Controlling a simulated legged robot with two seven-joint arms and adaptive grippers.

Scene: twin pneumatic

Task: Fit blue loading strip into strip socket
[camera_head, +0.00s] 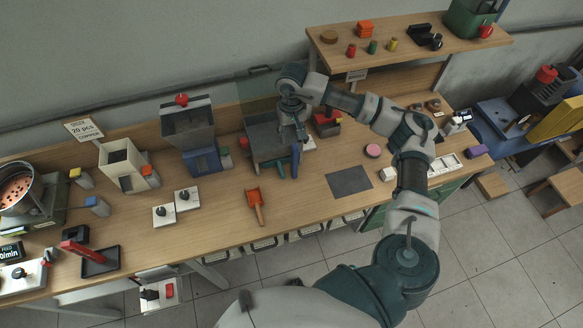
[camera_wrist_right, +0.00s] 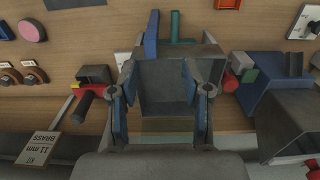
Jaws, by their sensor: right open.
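The blue loading strip (camera_head: 295,162) is at the near right side of an open grey box (camera_head: 260,150), beside a teal strip (camera_head: 281,169). In the right wrist view the blue strip (camera_wrist_right: 151,34) stands at the left corner of the grey box's top edge, close to the teal piece (camera_wrist_right: 176,41). My right gripper (camera_head: 293,136) is over the box, behind the strip; in the wrist view its fingers (camera_wrist_right: 158,80) are spread and empty, apart from the strip. I cannot make out which part is the strip socket. My left gripper does not show.
A grey hopper on a blue base (camera_head: 203,160) stands left of the box. A red-and-grey unit (camera_head: 327,125) is close on the right. An orange scoop (camera_head: 256,203) and a dark mat (camera_head: 349,181) lie in front, with bare bench between them.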

